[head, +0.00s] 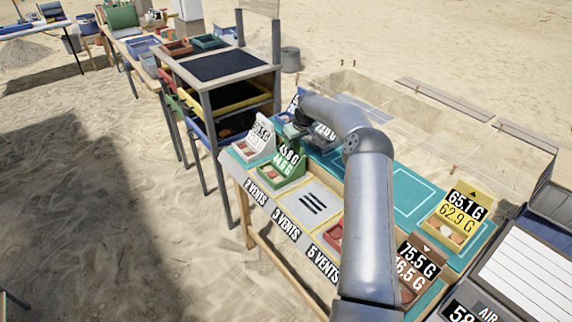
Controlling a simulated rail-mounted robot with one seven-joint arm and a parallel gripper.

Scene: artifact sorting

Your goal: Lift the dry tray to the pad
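Several small trays with raised weight cards stand on the teal-topped table; none is visibly marked dry. A white tray (246,152) and a green tray (274,178) stand at the left end. A yellow tray (438,238) reads 65.1 G over 62.9 G at the right, and a brown one (408,295) stands in front of it. A red tray (334,236) is partly behind my arm. A grey pad (311,203) with dark bars is bare; a white-outlined teal square (412,192) is also bare. My gripper (297,133) is at the table's far left end, small and partly hidden; its fingers and any load are unclear.
Labels reading 2, 3 and 5 VENTS line the front edge. A blue item (293,103) is near my gripper. A shelf rack (225,68) with coloured bins stands close behind the left end. A box with an AIR display (485,312) is at right.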

